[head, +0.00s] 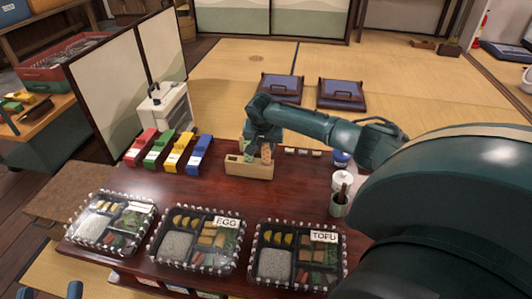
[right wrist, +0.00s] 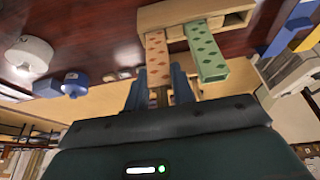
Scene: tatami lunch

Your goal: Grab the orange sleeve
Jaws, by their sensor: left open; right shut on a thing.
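The orange sleeve (head: 267,154) is a narrow patterned upright piece at the small wooden box (head: 248,171) on the dark red table. The right wrist view shows the orange sleeve (right wrist: 157,52) between the blue fingers of my right gripper (right wrist: 159,88), which is shut on it. Its far end meets the box (right wrist: 190,17); how deep it sits there I cannot tell. A green patterned sleeve (right wrist: 206,50) stands beside it, outside the fingers. In the head view my right gripper (head: 263,139) is above the box. My left gripper (head: 50,292) is open and empty at the bottom left edge.
Several clear-lidded lunch boxes, one marked EGG (head: 197,240), line the front. A white jar (head: 342,181) and a cup (head: 339,204) stand to the right.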

